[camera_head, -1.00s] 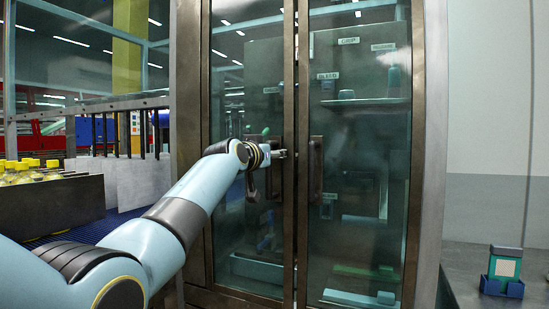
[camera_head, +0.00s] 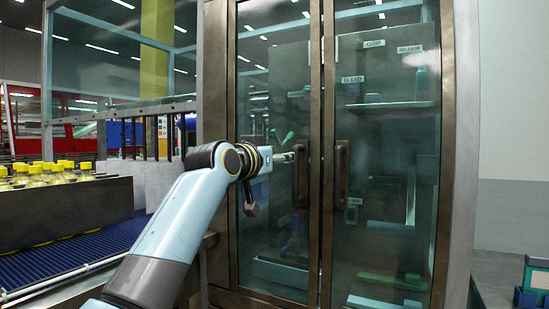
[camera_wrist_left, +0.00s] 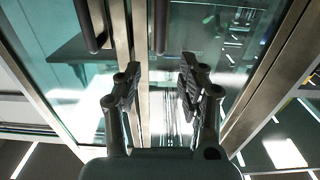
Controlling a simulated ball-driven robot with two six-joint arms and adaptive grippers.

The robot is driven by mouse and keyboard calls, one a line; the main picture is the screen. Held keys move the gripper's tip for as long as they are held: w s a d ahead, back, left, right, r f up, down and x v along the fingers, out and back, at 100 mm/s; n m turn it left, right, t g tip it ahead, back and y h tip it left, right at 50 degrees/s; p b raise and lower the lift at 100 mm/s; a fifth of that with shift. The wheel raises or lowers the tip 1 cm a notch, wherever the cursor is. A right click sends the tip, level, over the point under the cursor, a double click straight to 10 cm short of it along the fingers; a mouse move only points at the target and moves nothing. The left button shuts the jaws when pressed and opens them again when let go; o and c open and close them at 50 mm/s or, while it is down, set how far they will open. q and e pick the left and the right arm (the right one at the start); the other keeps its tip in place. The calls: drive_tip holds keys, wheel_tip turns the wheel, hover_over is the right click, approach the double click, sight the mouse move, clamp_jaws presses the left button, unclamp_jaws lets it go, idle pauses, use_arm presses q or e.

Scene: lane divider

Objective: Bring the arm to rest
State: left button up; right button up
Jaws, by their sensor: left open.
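My left arm rises from the bottom of the head view to the glass cabinet (camera_head: 384,180). Its gripper (camera_head: 290,157) is in front of the left door, close to the left dark handle (camera_head: 300,174). In the left wrist view the two fingers (camera_wrist_left: 160,82) are spread apart with nothing between them, and the dark handles (camera_wrist_left: 160,22) lie beyond the fingertips. Both glass doors look closed. My right gripper is in neither view.
A dark crate of yellow-capped bottles (camera_head: 70,208) stands on a blue roller conveyor (camera_head: 75,258) at left. Behind the glass are shelves and labels. A counter with a green-and-blue holder (camera_head: 533,284) is at the right edge.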

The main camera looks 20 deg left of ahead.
use_arm(q)
drive_tip(key=shift+s+a, duration=0.1)
drive_tip(key=shift+s, duration=0.55)
drive_tip(key=s+a+f+g+b, duration=0.15)
drive_tip(key=s+f, duration=0.25)
drive_tip(key=f, duration=1)
drive_tip(key=s+f+g+y, duration=0.1)
drive_tip(key=s+f+g, duration=0.2)
drive_tip(key=f, duration=1.1)
drive_tip(key=s+a+f+g+b, duration=0.1)
drive_tip(key=s+f+g, duration=0.25)
drive_tip(key=f, duration=1.05)
drive_tip(key=s+a+f+n+g+y+b, duration=0.1)
drive_tip(key=s+f+g, duration=0.1)
drive_tip(key=s+f, duration=0.8)
drive_tip(key=s+a+f+g+b, duration=0.1)
drive_tip(key=s+a+f, duration=0.1)
drive_tip(key=s+f, duration=0.8)
drive_tip(key=s+a+f+g, duration=0.1)
drive_tip(key=s+f, duration=0.5)
drive_tip(key=s, duration=0.6)
drive_tip(key=s+a+f+g+y, duration=0.1)
drive_tip(key=s+f+g, duration=0.2)
drive_tip(key=s+f, duration=0.4)
drive_tip(key=s+a+f+g+b, duration=0.1)
drive_tip(key=s+f, duration=0.6)
drive_tip(key=s, duration=1.1)
drive_tip(key=shift+a+f+g+y, duration=0.25)
drive_tip(key=shift+a+g+y, duration=0.05)
drive_tip(key=shift+a+g, duration=0.3)
